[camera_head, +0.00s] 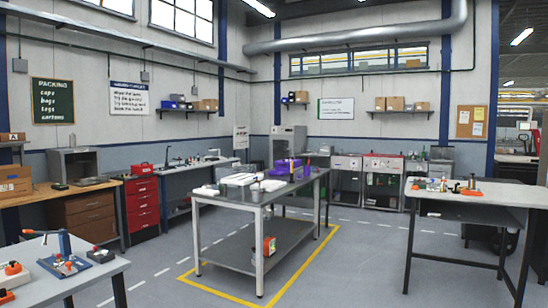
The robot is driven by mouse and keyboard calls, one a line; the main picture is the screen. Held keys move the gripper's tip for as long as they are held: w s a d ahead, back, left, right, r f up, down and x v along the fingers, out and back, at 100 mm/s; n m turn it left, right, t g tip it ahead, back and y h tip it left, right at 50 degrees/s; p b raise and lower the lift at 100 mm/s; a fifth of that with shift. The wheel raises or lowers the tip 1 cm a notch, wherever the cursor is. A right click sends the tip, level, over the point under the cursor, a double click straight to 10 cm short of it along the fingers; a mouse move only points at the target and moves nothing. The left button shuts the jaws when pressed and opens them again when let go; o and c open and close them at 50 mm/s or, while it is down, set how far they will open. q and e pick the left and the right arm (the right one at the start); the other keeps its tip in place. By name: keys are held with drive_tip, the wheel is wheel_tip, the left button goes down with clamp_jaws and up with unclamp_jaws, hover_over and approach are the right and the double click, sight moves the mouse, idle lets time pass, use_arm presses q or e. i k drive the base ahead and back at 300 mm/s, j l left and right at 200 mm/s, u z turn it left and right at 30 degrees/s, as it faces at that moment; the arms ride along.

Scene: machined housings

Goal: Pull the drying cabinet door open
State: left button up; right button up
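Neither of my grippers is in view.
A grey table (240,195) with a purple bin (287,170) stands mid-room inside yellow floor lines. Work tables stand at the near left (60,265) and right (480,193). A red drawer unit (141,204) is at left. Grey floor is free between the tables.

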sight(291, 138)
drive_tip(key=i+l+z, duration=0.3)
drive_tip(key=i, duration=0.15)
drive_tip(key=i+l+z, duration=0.1)
drive_tip(key=i+z, duration=0.2)
drive_tip(key=i, duration=0.2)
drive_tip(key=i+l+z, duration=0.1)
drive_tip(key=i+z, duration=0.15)
drive_tip(key=i, duration=1.15)
drive_tip(key=i+u, duration=0.15)
drive_tip(key=i, duration=1.3)
drive_tip(key=i+u, duration=0.3)
drive_tip(key=i, duration=0.45)
drive_tip(key=i+l+u, duration=0.2)
drive_tip(key=i+u, duration=0.15)
drive_tip(key=i, duration=0.35)
drive_tip(key=i+u, duration=0.35)
drive_tip(key=i, duration=1.4)
drive_tip(key=i+z, duration=0.4)
drive_tip(key=i, duration=0.4)
drive_tip(key=i+j+z, duration=0.15)
drive_tip(key=i+z, duration=0.25)
drive_tip(key=i, duration=0.4)
drive_tip(key=i+j+z, duration=0.1)
drive_tip(key=i+z, duration=0.3)
drive_tip(key=i, duration=1.05)
